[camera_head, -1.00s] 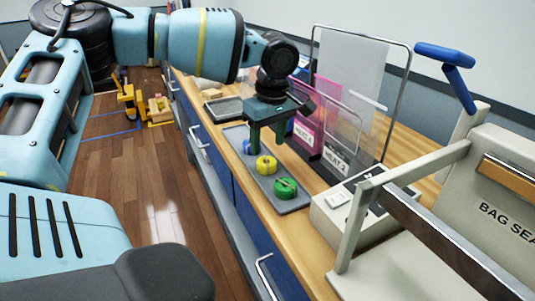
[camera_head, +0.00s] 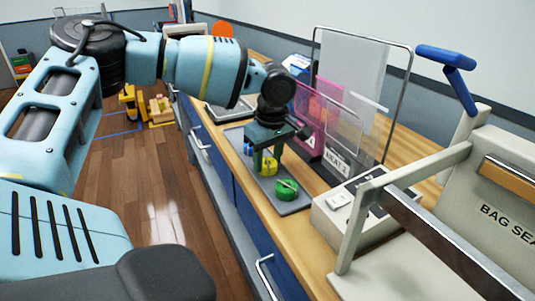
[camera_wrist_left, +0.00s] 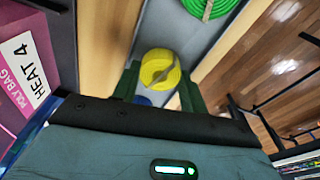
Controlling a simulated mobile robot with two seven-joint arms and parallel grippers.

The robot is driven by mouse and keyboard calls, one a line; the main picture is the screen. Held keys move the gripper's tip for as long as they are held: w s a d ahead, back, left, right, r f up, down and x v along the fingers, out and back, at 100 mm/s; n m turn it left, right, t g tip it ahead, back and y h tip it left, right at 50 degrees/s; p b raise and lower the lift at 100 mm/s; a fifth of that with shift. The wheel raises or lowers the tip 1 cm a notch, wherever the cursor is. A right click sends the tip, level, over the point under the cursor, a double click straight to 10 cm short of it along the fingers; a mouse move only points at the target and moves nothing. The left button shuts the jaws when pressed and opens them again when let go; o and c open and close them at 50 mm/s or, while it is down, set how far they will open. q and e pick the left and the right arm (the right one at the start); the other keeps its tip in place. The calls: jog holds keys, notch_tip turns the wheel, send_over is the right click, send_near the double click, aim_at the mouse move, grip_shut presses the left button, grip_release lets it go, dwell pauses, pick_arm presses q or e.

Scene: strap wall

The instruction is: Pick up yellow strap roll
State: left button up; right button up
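The yellow strap roll (camera_head: 266,164) stands on a grey tray (camera_head: 293,206) on the counter, between a blue roll and a green roll. My left gripper (camera_head: 266,158) points down over it. In the left wrist view, the yellow roll (camera_wrist_left: 160,70) shows between the two dark green fingers (camera_wrist_left: 160,90), one on each side. The fingers look open, and I cannot tell whether they touch the roll. In the head view the fingers hide part of the yellow roll. My right gripper is not in view.
A green roll (camera_head: 286,189) is nearest on the tray, and a blue roll (camera_head: 248,148) is just behind. Clear and pink bags (camera_head: 311,123) on a wire stand are to the right. A bag sealer (camera_head: 440,230) stands front right. Wooden floor lies open to the left.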

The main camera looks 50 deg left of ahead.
aim_at(267, 161)
pick_arm(q)
jog(key=c, duration=0.3)
jog(key=shift+r, duration=0.1)
jog(key=shift+r, duration=0.55)
notch_tip(267, 161, up, 2)
jog(key=shift+r, duration=0.15)
jog(key=s+a, duration=0.2)
jog(key=a, duration=0.5)
jog(key=s+a+r, duration=0.1)
jog(key=s+a, duration=0.1)
jog(key=a, duration=0.6)
jog(key=shift+s+a+r, duration=0.2)
jog(key=shift+s, duration=0.1)
